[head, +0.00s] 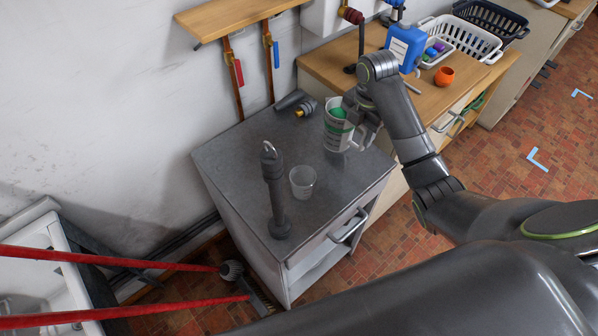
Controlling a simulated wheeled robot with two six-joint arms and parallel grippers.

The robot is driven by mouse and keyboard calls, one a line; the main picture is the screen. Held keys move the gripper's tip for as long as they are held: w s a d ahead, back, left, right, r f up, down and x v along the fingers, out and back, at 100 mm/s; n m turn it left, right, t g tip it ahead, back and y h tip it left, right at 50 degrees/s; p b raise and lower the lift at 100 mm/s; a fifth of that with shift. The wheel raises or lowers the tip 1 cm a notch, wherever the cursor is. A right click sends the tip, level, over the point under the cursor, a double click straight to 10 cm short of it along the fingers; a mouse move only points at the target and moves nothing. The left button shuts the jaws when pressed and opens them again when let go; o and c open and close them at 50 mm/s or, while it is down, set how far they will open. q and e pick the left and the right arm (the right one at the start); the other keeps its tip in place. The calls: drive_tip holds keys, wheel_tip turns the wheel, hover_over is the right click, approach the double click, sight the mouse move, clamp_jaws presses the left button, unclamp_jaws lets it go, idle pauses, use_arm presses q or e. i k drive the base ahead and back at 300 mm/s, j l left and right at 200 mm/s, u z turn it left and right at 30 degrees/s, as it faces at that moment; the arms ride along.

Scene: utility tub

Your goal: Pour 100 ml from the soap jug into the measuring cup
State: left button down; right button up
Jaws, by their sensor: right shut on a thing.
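The soap jug (336,138) is a pale, see-through jug with green inside, near the back right of the grey cabinet top. It looks about upright; I cannot tell whether its base touches the top. My right gripper (359,117) is shut on the jug at its right side and hides part of it. The measuring cup (302,182) is a small clear cup standing upright on the cabinet top, in front and to the left of the jug, apart from it. It looks empty. My left gripper is not in view.
A dark cylinder (289,100) and a yellow-tipped item (305,108) lie behind. A wooden counter (440,95) holds a blue container (405,47), orange cup (444,77) and baskets.

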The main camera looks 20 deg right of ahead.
sight(303, 178)
drive_tip(key=l+u, duration=0.45)
drive_tip(key=k+l+u, duration=0.1)
drive_tip(key=u, duration=0.35)
drive_tip(key=k+l+u, duration=0.2)
drive_tip(key=l+u, duration=0.25)
drive_tip(key=k+l+u, duration=0.15)
drive_tip(key=u, duration=0.3)
